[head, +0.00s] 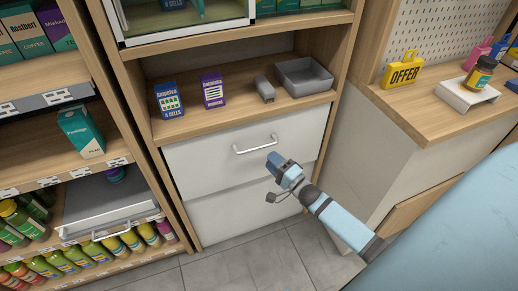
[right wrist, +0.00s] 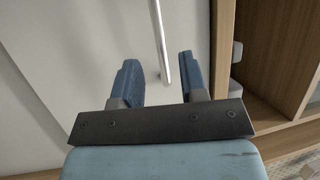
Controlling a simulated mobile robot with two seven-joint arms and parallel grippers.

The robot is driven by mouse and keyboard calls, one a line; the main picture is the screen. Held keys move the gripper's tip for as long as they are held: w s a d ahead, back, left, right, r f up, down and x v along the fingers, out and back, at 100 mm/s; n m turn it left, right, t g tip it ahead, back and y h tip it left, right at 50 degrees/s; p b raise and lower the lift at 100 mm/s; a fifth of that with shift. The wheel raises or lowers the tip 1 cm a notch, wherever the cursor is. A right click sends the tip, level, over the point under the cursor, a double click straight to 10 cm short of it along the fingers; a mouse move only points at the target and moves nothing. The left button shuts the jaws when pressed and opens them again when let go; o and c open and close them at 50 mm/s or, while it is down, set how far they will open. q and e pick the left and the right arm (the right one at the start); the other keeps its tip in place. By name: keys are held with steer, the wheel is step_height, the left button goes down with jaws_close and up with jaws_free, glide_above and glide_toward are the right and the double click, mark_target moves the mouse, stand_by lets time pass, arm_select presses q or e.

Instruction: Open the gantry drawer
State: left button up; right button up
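The cabinet has two white drawer fronts under an open shelf. The upper drawer (head: 205,152) looks closed and carries a silver bar handle (head: 255,145). The lower drawer (head: 235,210) shows no handle. My right gripper (head: 274,160) is just below the handle in the head view. In the right wrist view its two blue fingers (right wrist: 158,80) are apart, with the silver handle (right wrist: 160,45) showing between and beyond them. I cannot tell whether the handle is between the fingertips in depth; nothing is gripped. My left gripper is not in view.
The shelf above holds a blue box (head: 168,99), a purple box (head: 212,91), a small grey item (head: 264,88) and a grey tray (head: 304,77). A product shelf (head: 105,165) stands left, a wooden counter (head: 450,112) right. Grey floor (head: 225,262) lies in front.

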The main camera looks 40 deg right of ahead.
mark_target(258, 149)
steer(key=x, duration=0.7)
jaws_close()
